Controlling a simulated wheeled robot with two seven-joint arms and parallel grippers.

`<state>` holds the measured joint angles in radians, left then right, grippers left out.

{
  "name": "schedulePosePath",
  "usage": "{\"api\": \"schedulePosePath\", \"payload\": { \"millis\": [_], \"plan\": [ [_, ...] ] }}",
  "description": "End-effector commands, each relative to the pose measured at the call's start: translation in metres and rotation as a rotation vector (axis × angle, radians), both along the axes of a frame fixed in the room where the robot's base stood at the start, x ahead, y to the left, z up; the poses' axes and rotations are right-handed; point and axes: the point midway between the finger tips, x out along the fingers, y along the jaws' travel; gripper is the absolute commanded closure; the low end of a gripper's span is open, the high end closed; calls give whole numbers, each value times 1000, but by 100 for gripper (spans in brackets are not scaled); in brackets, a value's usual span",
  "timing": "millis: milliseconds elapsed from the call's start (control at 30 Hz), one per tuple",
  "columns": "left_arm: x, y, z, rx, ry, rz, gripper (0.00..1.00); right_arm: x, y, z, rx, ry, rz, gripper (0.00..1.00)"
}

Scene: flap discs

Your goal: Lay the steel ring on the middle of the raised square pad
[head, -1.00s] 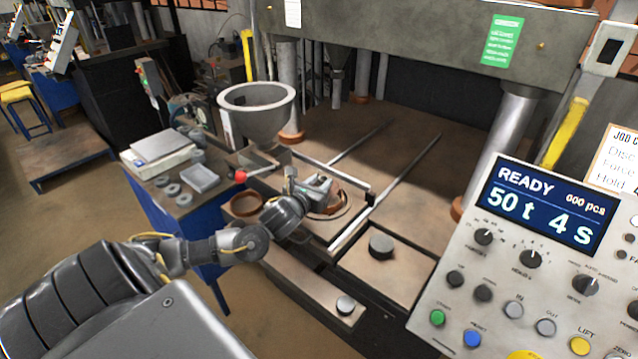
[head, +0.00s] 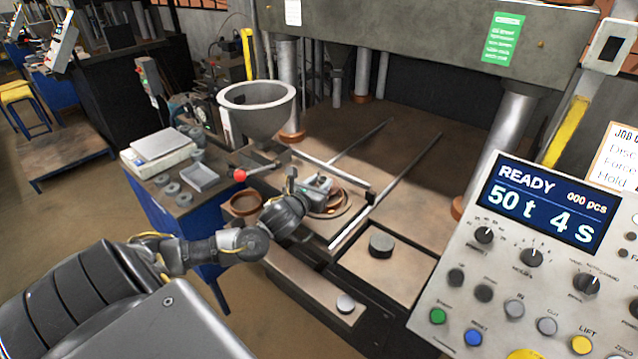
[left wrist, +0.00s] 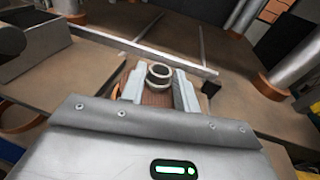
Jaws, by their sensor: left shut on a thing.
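My left gripper (head: 322,187) is over the round brown mould (head: 345,208) on the press table. In the left wrist view its two pale fingers (left wrist: 159,88) stand on either side of a small grey steel ring (left wrist: 159,74), which shows as shut between them. Brown material (left wrist: 155,97) shows beneath the ring; the contact under it is hidden. In the head view the gripper hides the ring. I cannot tell for certain which surface is the raised square pad; a flat tan square plate (head: 400,275) lies right of the gripper. My right gripper is not in view.
A dark round knob (head: 381,244) stands on the tan plate. A grey hopper (head: 257,110) rises behind my left wrist. Rails (head: 405,165) cross the press table. The control panel (head: 540,270) fills the right. Loose grey rings (head: 172,189) lie on the side bench.

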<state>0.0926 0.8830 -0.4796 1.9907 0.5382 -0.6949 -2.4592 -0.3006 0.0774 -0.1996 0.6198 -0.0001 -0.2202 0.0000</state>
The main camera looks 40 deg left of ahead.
Motion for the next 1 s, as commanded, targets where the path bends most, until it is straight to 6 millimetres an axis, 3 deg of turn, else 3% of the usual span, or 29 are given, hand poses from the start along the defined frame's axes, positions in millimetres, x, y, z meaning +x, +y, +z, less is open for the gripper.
{"api": "schedulePosePath", "payload": {
  "millis": [967, 1000],
  "plan": [
    [0, 0, -9, 0, 1, 0, 90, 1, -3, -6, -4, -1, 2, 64],
    [0, 0, -9, 0, 1, 0, 67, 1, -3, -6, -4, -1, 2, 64]
  ]
}}
